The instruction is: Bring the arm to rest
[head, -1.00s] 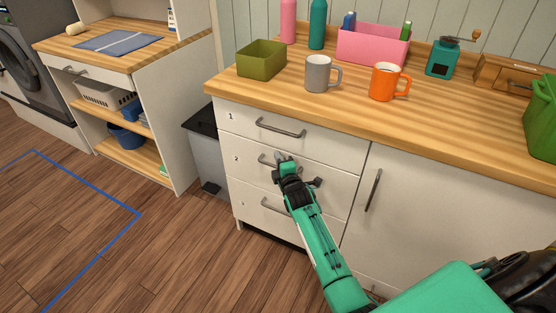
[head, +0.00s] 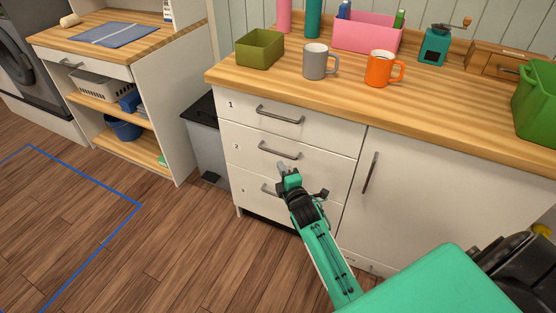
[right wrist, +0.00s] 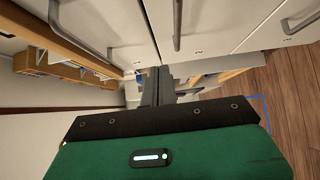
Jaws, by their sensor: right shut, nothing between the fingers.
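My right gripper (head: 284,168) is shut and empty in front of the white drawer unit, at about the height between drawer 2's handle (head: 279,150) and drawer 3's handle (head: 272,190). It stands apart from drawer 2's handle and covers part of drawer 3. In the right wrist view its fingers (right wrist: 157,84) are together with nothing between them, near the cabinet fronts. My green right arm comes in from the lower right. All the drawers look closed. My left gripper is not in view.
The wooden counter (head: 440,105) holds a grey mug (head: 316,62), an orange mug (head: 379,69), an olive box (head: 260,48) and a green container (head: 537,105). A grey bin (head: 205,140) stands left of the drawers. The floor inside the blue line (head: 90,174) is clear.

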